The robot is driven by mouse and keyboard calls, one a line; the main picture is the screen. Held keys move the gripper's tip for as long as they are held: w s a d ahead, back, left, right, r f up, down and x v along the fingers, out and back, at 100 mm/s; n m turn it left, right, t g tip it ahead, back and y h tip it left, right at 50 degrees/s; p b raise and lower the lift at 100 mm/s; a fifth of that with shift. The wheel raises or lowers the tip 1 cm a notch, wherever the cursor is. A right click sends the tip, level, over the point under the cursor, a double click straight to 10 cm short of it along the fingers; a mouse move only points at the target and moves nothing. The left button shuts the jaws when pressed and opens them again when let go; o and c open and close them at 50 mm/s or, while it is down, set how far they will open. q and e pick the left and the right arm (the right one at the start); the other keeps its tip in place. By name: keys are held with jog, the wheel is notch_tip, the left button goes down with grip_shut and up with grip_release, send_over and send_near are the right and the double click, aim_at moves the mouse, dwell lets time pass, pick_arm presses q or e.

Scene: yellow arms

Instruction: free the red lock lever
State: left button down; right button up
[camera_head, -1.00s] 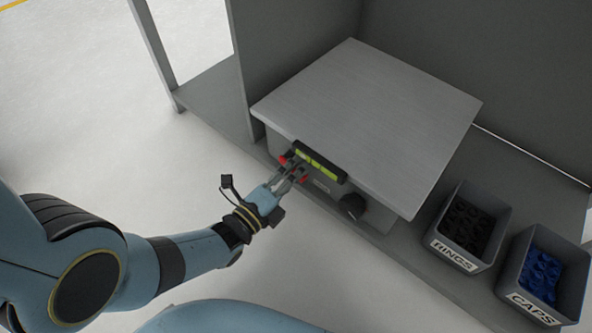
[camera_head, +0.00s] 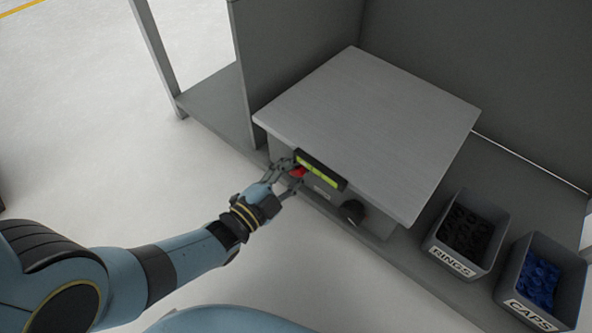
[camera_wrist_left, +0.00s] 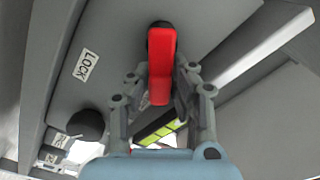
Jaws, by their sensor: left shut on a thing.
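The red lock lever (camera_head: 298,171) is on the front face of a grey metal box (camera_head: 372,130), just below a black handle with a yellow-green strip (camera_head: 320,169). In the left wrist view the lever (camera_wrist_left: 160,62) is a red bar on a dark pivot, beside a "LOCK" label (camera_wrist_left: 85,65). My left gripper (camera_head: 296,174) is at the box front, shut on the lever. In the left wrist view its fingers (camera_wrist_left: 162,76) stand on either side of the bar. My right gripper is out of view.
A black knob (camera_head: 352,211) sits to the right on the box front. Grey bins marked "RINGS" (camera_head: 451,262) and "CAPS" (camera_head: 528,314) stand on the bench at right. Grey panels (camera_head: 480,70) rise behind the box.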

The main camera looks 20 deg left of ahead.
pick_arm(q)
jog(key=shift+a+r+n, duration=0.1)
jog(key=shift+a+n, duration=0.1)
jog(key=shift+n, duration=0.6)
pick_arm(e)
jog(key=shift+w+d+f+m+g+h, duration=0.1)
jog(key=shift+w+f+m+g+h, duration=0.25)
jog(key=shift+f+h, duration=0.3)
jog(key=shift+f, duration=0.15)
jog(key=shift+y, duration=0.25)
pick_arm(q)
jog(key=c, duration=1.2)
grip_release()
jog(key=shift+o, duration=0.2)
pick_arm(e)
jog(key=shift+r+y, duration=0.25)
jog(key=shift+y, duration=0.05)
